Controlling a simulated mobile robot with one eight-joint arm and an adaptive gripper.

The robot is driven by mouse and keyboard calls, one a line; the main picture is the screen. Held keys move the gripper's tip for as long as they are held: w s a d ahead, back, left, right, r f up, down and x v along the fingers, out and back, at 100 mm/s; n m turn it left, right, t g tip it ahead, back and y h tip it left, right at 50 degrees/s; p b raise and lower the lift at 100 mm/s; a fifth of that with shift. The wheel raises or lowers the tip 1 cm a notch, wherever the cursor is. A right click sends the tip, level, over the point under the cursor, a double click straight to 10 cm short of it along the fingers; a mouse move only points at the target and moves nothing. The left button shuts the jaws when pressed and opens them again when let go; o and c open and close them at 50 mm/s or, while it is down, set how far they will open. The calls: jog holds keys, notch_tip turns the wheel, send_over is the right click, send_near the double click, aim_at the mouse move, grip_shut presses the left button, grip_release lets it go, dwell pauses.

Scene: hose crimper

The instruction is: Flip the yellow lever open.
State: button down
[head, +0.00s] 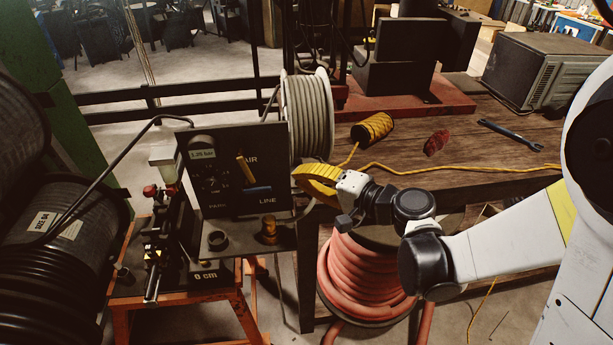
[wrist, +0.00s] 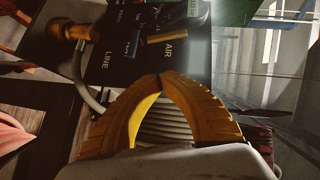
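The yellow lever (head: 246,168) is a short bar on the upright black panel (head: 222,203), next to the word AIR, and slants down to the right in the head view. It also shows in the wrist view (wrist: 168,38), beyond the fingertips. A blue lever (head: 257,191) lies roughly level below it, above the word LINE; the wrist view shows it too (wrist: 133,43). My gripper (head: 296,174) is just right of the panel, apart from the yellow lever. In the wrist view its two ribbed yellow fingers (wrist: 160,80) arch together and meet at the tips, with nothing between them.
A brass knob (head: 268,229) and a dark round fitting (head: 217,240) stand on the ledge below the panel. A grey hose reel (head: 307,115) is close behind my gripper. A red hose coil (head: 365,280) is below my arm.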

aim_at(259, 188)
jog(key=b+x, duration=0.1)
jog(key=x, duration=0.6)
jog(key=shift+a+f+b, duration=0.2)
jog(key=shift+b, duration=0.15)
jog(key=shift+s+a+f+b, duration=0.1)
jog(key=shift+s+a+b, duration=0.1)
jog(key=shift+a, duration=0.3)
jog(key=shift+s+a+f+b, duration=0.1)
jog(key=shift+a+f+b, duration=0.1)
jog(key=shift+a, duration=0.35)
jog(key=shift+s+a, duration=0.15)
jog(key=shift+a, duration=0.35)
jog(key=shift+a+f+b, duration=0.25)
jog(key=shift+f+b, duration=0.2)
jog(key=shift+b, duration=0.2)
jog(key=shift+s+a+f+b, duration=0.15)
jog(key=shift+a+f+b, duration=0.15)
jog(key=shift+a, duration=0.2)
jog(key=shift+r, duration=0.15)
